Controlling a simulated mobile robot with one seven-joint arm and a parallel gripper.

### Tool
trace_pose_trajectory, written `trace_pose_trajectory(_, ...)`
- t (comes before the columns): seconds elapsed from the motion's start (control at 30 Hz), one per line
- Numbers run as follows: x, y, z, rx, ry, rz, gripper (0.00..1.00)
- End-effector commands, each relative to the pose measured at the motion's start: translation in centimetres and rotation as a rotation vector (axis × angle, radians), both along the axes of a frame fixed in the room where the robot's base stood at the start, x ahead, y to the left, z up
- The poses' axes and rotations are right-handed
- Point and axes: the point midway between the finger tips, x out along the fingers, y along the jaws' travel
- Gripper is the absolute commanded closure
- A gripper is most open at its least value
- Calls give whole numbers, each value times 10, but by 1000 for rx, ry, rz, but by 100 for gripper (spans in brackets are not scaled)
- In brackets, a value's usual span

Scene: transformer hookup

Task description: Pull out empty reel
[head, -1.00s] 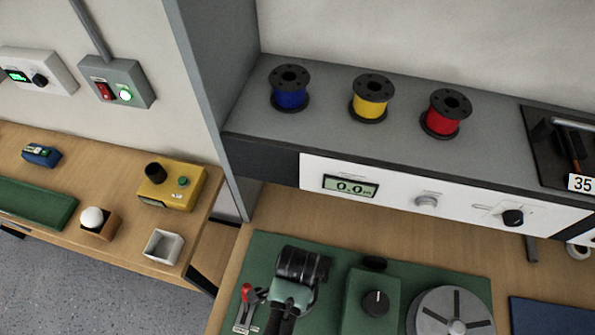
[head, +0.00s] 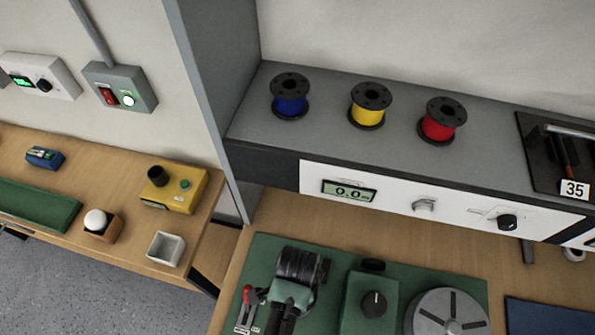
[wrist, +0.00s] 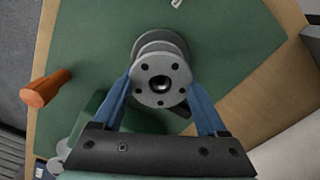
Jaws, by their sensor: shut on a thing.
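A bare grey reel (wrist: 152,92), with a ring of small holes in its flange and a dark centre, shows in the wrist view over the green mat. No wire shows on it. My gripper (wrist: 160,96) has its blue fingers on either side of the reel and is shut on it. In the head view my gripper (head: 300,266) is over the left part of the green mat (head: 262,252); the reel and fingertips are hidden there. I cannot tell whether the reel is still on a spindle.
A red lever (head: 249,294) is left of my gripper. A green box with a black knob (head: 374,303) and a grey disc (head: 447,315) are to the right. Blue (head: 290,105), yellow (head: 367,115) and red (head: 438,128) reels stand on the shelf above a display reading 0.0 (head: 349,190).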

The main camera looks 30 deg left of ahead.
Motion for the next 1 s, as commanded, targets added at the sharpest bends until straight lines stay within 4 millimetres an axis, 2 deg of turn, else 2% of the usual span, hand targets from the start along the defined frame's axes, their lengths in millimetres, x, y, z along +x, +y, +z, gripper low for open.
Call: trace_pose_trajectory(1.0, 0, 0, 25, 0, 0, 0, 96)
